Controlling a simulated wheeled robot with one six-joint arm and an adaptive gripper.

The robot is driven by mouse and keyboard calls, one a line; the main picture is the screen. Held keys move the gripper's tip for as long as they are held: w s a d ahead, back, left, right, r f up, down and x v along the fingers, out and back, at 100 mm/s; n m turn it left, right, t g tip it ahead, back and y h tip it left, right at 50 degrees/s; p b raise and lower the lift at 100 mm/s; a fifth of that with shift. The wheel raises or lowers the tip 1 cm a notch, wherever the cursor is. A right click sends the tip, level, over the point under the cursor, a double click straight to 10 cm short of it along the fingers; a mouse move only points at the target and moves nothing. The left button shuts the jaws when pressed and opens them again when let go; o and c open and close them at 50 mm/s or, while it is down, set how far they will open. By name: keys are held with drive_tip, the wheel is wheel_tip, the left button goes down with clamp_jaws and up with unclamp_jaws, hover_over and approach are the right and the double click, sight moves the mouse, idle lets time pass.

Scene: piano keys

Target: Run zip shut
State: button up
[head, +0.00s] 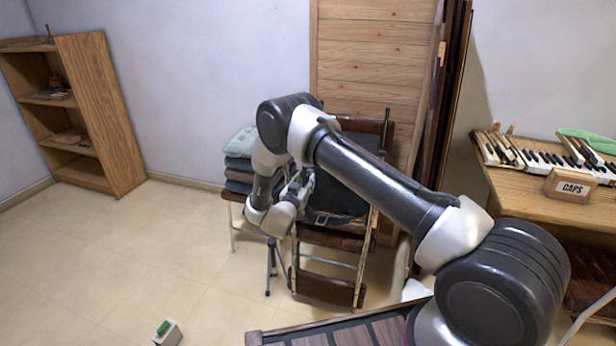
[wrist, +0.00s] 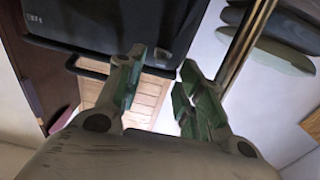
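A dark case or bag (head: 345,180) rests on a brown chair-like frame (head: 330,290) in the middle of the head view, partly hidden by my arm. In the wrist view its black body (wrist: 110,25) fills the top, with small pale lettering and a dark bar like a handle. I cannot make out a zip or its pull in either view. My gripper (head: 298,188) is beside the case's left side in the head view. In the wrist view my gripper (wrist: 160,85) has its green-lined fingers apart, with nothing between them, just below the case.
A stack of folded cloths or cushions (head: 240,172) sits on a stand left of the case. A small tripod (head: 271,265) stands below my gripper. Piano keys (head: 545,158) and a CAPS sign (head: 572,188) lie on the right-hand table.

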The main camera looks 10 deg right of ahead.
sight(308, 175)
drive_tip(key=shift+x, duration=2.3)
clamp_jaws()
